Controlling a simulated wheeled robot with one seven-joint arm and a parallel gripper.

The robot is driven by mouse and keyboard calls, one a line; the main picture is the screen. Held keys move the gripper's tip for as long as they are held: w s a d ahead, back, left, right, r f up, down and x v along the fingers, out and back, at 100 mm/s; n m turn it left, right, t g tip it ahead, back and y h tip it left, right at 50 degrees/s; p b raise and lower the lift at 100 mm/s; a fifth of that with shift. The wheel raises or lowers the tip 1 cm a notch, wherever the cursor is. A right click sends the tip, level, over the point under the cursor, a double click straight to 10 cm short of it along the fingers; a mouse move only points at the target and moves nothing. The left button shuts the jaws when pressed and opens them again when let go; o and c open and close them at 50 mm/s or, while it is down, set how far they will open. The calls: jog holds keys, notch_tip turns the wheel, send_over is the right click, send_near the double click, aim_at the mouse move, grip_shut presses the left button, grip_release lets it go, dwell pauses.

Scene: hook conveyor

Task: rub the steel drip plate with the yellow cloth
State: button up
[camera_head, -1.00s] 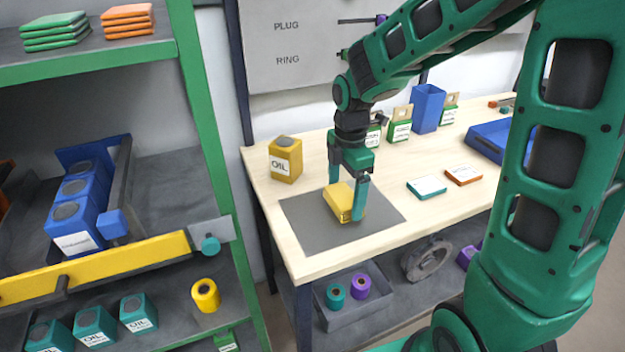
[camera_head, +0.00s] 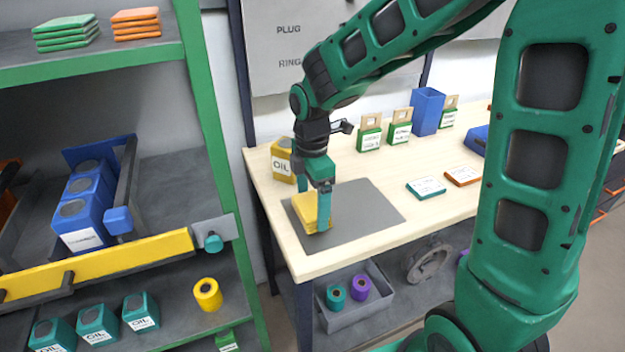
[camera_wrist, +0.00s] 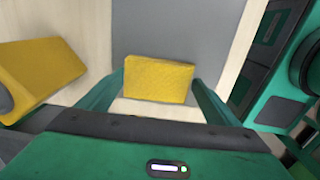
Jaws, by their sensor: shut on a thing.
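The steel drip plate (camera_head: 361,210) is a flat grey rectangle on the light wooden bench, and it also shows in the wrist view (camera_wrist: 170,28). The folded yellow cloth (camera_head: 306,213) is at the plate's left end. In the wrist view the cloth (camera_wrist: 158,80) sits between my two green fingers, partly over the plate's edge. My gripper (camera_head: 311,207) points down and is shut on the cloth. The cloth's underside is hidden, so I cannot tell how firmly it touches the plate.
A yellow oil can (camera_head: 283,161) stands just behind and left of my gripper; it also shows in the wrist view (camera_wrist: 35,75). A teal-edged card (camera_head: 426,187) and an orange one (camera_head: 463,176) lie right of the plate. Green tagged boxes (camera_head: 399,131) and a blue bin (camera_head: 427,110) stand behind.

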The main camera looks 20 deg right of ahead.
notch_tip(320, 180, up, 3)
jog(key=shift+f, duration=0.1)
jog(key=shift+d+r, duration=0.15)
jog(key=shift+r, duration=2.6)
